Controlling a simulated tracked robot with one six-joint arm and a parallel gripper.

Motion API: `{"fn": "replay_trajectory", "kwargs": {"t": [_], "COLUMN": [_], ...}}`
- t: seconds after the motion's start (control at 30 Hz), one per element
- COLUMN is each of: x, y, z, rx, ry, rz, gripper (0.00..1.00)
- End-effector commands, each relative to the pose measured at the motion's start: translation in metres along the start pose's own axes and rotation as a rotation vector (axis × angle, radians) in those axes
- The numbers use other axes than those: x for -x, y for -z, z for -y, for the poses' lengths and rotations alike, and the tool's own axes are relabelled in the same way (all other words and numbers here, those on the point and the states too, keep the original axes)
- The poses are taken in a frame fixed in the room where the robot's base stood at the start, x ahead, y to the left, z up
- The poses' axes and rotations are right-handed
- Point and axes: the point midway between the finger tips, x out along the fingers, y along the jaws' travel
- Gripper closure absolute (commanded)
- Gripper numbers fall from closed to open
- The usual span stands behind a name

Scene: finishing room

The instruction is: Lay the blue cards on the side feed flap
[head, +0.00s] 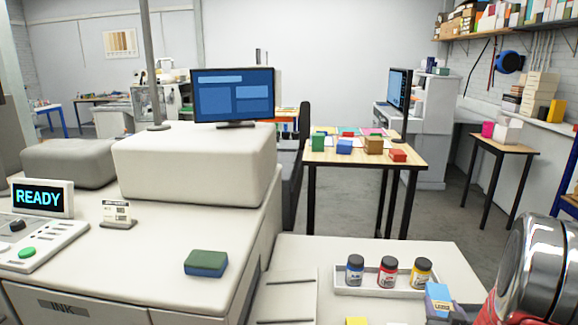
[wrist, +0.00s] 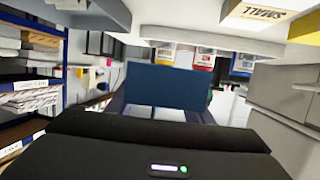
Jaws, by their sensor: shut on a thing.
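In the wrist view my gripper (wrist: 163,118) shows as wide dark jaws, with a flat dark-blue piece, seemingly the blue cards (wrist: 168,84), standing up from them. The jaws are shut on it. In the head view a blue block with a pale label (head: 437,298) shows at the lower right, beside dark parts and my arm. It seems to be the same cards; the jaws there are not clear. A pale flat panel (head: 288,296), perhaps the side feed flap, lies beside the large machine. Nothing shows on its visible part; its near end is cut off.
A white tray (head: 343,285) with three paint jars stands right of the panel. A green-topped blue block (head: 206,263) lies on the machine (head: 130,270). A yellow piece (head: 357,321) shows at the bottom edge. A wooden table (head: 350,158) with boxes stands behind.

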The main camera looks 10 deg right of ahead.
Motion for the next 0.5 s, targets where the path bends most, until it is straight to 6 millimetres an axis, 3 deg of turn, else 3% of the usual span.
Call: {"fn": "replay_trajectory", "kwargs": {"t": [0.5], "x": [-0.01], "y": [0.02], "z": [0.127], "rx": [0.027], "ry": [0.09], "rz": [-0.002], "gripper": [0.83]}}
